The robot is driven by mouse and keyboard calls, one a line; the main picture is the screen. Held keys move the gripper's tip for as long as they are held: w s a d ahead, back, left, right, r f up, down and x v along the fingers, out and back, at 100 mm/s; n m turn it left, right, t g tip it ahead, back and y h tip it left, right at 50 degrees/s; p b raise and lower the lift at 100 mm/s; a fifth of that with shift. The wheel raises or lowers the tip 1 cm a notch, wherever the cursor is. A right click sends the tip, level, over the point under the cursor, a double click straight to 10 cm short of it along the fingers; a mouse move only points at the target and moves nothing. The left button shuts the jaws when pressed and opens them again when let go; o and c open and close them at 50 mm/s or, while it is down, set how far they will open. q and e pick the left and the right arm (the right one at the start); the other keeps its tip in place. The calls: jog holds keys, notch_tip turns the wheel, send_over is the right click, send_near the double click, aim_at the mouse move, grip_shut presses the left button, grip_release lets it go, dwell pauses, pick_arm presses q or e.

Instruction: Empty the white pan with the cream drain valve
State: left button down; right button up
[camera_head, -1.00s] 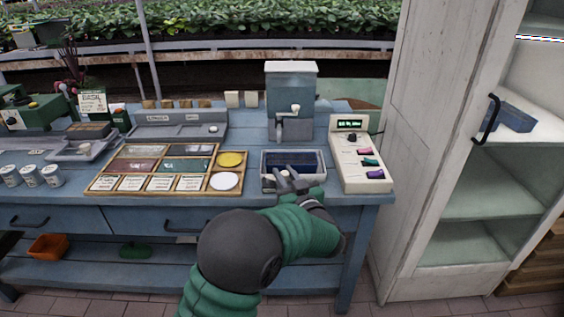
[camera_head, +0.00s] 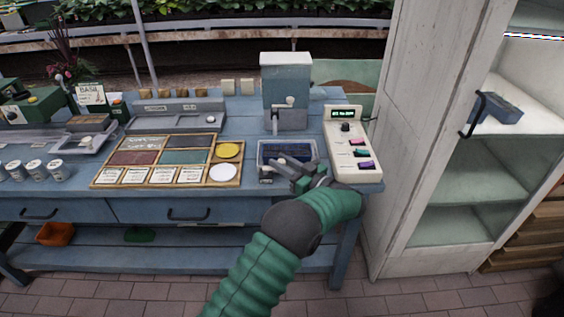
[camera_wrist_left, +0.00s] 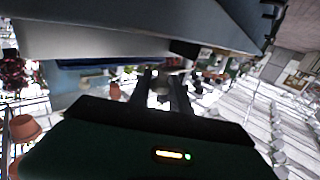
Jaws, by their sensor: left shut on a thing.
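The white pan (camera_head: 263,160) with a dark blue inside sits at the front of the blue bench, below the grey-blue box with a white lid. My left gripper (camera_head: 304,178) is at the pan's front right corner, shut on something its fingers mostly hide. In the left wrist view the dark fingers (camera_wrist_left: 162,92) stand close together, with a small pale patch between them. I cannot make out the cream drain valve at the pan, as the gripper covers part of the front edge. My right gripper is not in view.
The grey-blue box (camera_head: 286,80) with a cream tap stands behind the pan. A cream control panel (camera_head: 346,118) with coloured knobs is close on the right. A wooden sectioned tray (camera_head: 130,158) lies on the left. A white cabinet (camera_head: 425,120) stands at the right.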

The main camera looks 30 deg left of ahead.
pick_arm(q)
jog(key=shift+r, duration=0.2)
jog(key=c, duration=1.6)
grip_release()
jog(key=o, duration=0.4)
jog(key=shift+f, duration=0.1)
jog(key=shift+c, duration=0.2)
jog(key=p+v, duration=0.2)
jog(key=v, duration=1.4)
jog(key=shift+d, duration=0.4)
